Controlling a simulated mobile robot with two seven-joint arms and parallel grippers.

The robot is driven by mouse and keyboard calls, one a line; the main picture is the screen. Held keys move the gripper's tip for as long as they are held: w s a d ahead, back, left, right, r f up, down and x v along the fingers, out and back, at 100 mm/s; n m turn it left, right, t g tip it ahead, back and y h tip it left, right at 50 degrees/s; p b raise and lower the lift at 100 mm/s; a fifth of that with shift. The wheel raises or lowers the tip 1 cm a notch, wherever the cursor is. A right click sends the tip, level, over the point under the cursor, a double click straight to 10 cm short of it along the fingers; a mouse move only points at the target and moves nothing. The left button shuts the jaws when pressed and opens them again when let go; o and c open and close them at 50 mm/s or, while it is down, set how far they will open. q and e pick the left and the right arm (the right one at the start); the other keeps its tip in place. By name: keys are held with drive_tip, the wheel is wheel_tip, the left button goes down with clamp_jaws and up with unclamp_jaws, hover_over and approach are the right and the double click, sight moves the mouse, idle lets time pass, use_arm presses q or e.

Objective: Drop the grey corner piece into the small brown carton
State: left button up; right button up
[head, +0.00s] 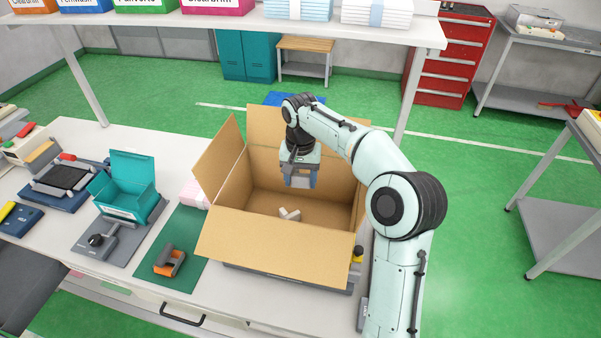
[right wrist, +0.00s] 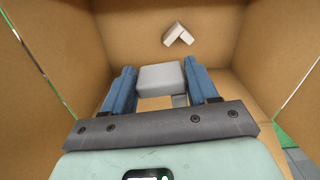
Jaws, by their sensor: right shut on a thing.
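The brown carton (head: 245,238) stands open on the white table, its flaps spread outward. My right gripper (head: 300,181) points down inside the carton's opening, above its floor. In the right wrist view its two blue fingers are shut on the grey corner piece (right wrist: 160,76), whose broad face shows between them. The rest of the piece is partly hidden by the gripper. Another pale, L-shaped piece (head: 289,214) lies on the carton floor; it also shows in the right wrist view (right wrist: 178,34). My left gripper is not in view.
Left of the carton are a green mat (head: 187,227) with an orange and grey tool (head: 170,261), and a teal bin (head: 127,187). A shelf (head: 240,20) with boxes spans the back. The carton walls and flaps surround my right gripper.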

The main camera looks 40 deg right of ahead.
sight(300, 177)
drive_tip(key=o, duration=1.1)
wheel_tip(300, 177, up, 13)
drive_tip(key=shift+r, duration=0.15)
idle(0.3)
